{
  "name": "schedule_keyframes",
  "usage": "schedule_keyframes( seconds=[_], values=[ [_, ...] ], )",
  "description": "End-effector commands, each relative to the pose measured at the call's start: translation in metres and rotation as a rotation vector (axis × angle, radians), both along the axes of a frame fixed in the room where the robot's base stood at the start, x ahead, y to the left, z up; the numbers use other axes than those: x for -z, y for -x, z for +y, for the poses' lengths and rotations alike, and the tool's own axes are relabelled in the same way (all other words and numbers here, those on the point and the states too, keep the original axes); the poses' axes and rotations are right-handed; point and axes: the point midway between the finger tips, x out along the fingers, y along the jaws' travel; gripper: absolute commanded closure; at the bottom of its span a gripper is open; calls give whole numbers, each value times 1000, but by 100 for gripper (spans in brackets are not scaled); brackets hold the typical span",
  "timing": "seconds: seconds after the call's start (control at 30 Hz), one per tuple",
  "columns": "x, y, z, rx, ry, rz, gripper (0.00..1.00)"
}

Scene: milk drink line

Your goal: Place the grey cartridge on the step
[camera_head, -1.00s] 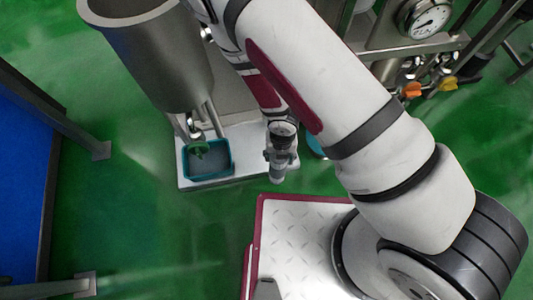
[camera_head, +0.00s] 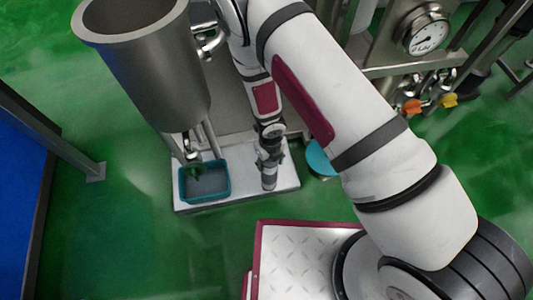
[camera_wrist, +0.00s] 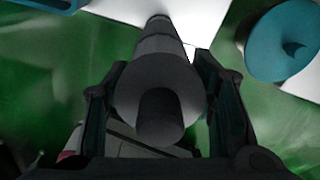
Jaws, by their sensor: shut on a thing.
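The grey cartridge (camera_head: 269,178) is roughly upright in my gripper (camera_head: 268,157), over the white step (camera_head: 241,194) to the right of a teal tub. I cannot tell whether its lower end touches the step. In the wrist view the cartridge (camera_wrist: 154,88) points away from the camera, with a dark gripper finger on each side. The gripper (camera_wrist: 160,75) is shut on it. The step (camera_wrist: 200,18) shows white beyond the cartridge's far end.
The teal tub (camera_head: 182,194) stands on the step under a large grey hopper (camera_head: 150,65). A teal disc (camera_head: 320,158) lies right of the step and also shows in the wrist view (camera_wrist: 278,45). A pressure gauge (camera_head: 427,35) and valves are at upper right. Green floor lies in front.

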Motion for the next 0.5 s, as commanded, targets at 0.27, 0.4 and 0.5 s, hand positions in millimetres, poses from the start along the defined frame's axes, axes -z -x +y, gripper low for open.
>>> schedule_keyframes(
  seconds=[0.27,0.4,0.5],
  values=[
    [1,-15,3,5,-1,10,88],
    [4,-30,8,10,-4,0,88],
    [5,-39,10,7,-2,0,88]
  ],
)
